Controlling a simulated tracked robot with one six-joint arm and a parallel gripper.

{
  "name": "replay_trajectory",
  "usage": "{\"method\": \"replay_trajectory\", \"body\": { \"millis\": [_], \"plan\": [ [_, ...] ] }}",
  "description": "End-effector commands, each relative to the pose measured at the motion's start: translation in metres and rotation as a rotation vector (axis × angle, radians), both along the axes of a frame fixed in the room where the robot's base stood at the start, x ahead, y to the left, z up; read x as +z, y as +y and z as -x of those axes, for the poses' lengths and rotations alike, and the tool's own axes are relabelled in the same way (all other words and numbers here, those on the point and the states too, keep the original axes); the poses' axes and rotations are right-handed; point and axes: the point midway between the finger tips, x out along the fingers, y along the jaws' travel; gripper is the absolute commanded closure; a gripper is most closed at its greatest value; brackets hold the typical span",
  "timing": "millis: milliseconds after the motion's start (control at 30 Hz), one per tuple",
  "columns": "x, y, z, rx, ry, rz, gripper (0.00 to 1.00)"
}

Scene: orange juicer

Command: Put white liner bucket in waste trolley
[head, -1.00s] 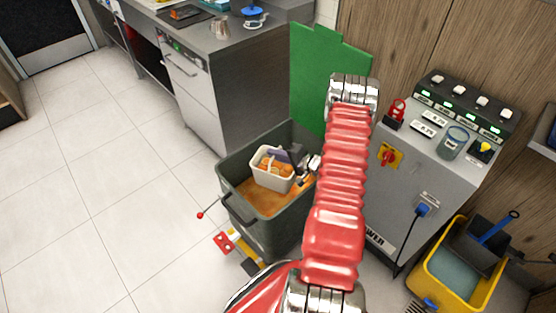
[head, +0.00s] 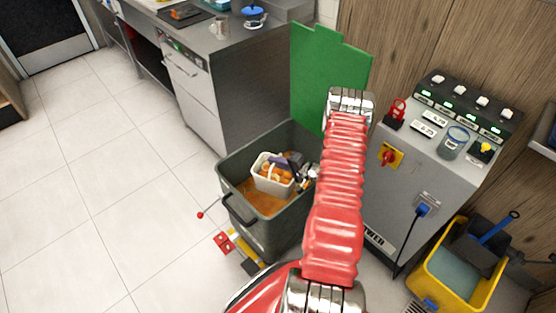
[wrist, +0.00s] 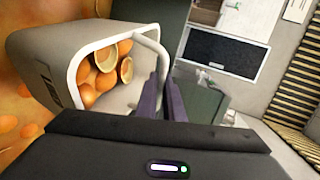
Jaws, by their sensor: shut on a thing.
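The white liner bucket (head: 269,184) holds orange peels or halves and sits low inside the dark grey waste trolley (head: 240,208), over an orange layer in the trolley. In the wrist view the bucket (wrist: 128,92) lies sideways in the picture, with orange halves (wrist: 100,75) showing in its mouth. My gripper (wrist: 163,98) has its purple fingers shut at the bucket's rim and handle. In the head view my gripper (head: 290,165) is at the bucket's right side, partly hidden by my red arm. Whether the bucket's base touches the orange layer cannot be told.
The trolley's green lid (head: 325,75) stands upright behind it. A grey control cabinet (head: 425,185) is to the right, with a yellow mop bucket (head: 455,275) beside it. A steel counter (head: 235,85) stands behind left. The tiled floor at left is clear.

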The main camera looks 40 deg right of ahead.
Motion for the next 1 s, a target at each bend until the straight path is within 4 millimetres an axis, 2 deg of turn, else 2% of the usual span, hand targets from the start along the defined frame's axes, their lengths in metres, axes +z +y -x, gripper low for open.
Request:
{"method": "replay_trajectory", "body": {
  "millis": [467, 500, 733, 1000],
  "plan": [
    [-0.0071, -0.0007, -0.0004, 0.0, -0.002, 0.001, 1.0],
    [-0.008, -0.0004, 0.0001, -0.001, 0.0, 0.0, 0.91],
    [-0.0075, -0.0006, -0.0001, -0.001, -0.001, 0.0, 0.75],
    [-0.0071, -0.0007, -0.0002, 0.0, -0.002, 0.001, 0.74]
  ]
}}
